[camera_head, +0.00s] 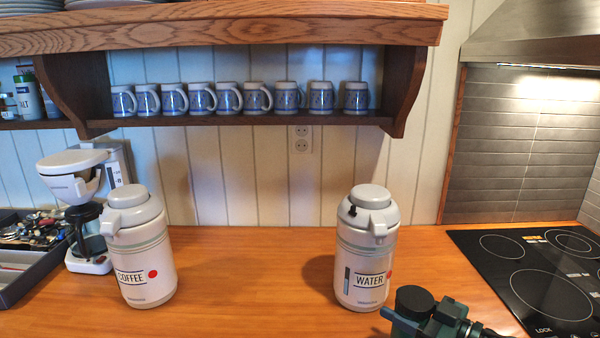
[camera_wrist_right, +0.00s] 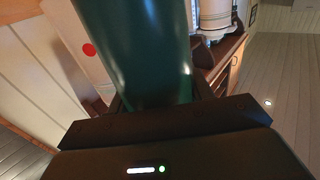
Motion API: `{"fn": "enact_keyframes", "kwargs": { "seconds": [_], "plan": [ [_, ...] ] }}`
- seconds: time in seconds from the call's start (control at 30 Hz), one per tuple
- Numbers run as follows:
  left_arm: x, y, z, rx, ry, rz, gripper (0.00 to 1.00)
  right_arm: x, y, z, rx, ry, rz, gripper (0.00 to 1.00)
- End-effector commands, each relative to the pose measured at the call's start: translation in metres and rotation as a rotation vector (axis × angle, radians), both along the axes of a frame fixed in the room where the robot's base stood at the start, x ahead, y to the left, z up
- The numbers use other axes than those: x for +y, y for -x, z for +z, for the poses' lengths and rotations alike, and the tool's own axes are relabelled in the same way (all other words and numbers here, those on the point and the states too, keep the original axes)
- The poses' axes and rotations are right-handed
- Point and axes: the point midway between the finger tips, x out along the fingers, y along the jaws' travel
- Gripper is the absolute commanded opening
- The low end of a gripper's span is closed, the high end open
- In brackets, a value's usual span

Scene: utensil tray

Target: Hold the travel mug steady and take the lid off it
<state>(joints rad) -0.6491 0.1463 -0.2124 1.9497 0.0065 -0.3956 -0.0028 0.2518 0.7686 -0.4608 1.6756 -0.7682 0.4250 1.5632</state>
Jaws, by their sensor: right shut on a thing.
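The dark green travel mug (camera_head: 408,326) is at the bottom edge of the head view, right of centre, with its round black lid (camera_head: 414,300) on top. The lower part of the mug is cut off by the frame. My right gripper (camera_head: 444,317) comes in from the right and is shut on the mug. In the right wrist view the mug's glossy green side (camera_wrist_right: 140,50) fills the space between the fingers of the right gripper (camera_wrist_right: 160,108). The lid does not show in the wrist view. My left gripper is not in view.
A white coffee flask (camera_head: 139,255) and a white water flask (camera_head: 365,262) stand on the wooden counter (camera_head: 250,275). A black hob (camera_head: 540,280) is at right. A coffee maker (camera_head: 75,190) and a utensil tray (camera_head: 25,270) are at left. The counter between the flasks is clear.

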Motion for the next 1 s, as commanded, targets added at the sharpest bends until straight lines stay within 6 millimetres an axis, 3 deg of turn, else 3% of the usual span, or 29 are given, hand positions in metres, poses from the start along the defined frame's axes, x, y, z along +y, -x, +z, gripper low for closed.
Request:
{"fn": "enact_keyframes", "kwargs": {
  "seconds": [0.57, 1.0],
  "plan": [
    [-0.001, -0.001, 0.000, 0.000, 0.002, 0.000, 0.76, 0.009, 0.061, -0.003, 0.001, -0.003, -0.107, 0.04],
    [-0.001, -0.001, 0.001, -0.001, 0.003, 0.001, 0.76, -0.021, 0.120, -0.009, 0.004, -0.005, -0.368, 0.04]
  ]
}}
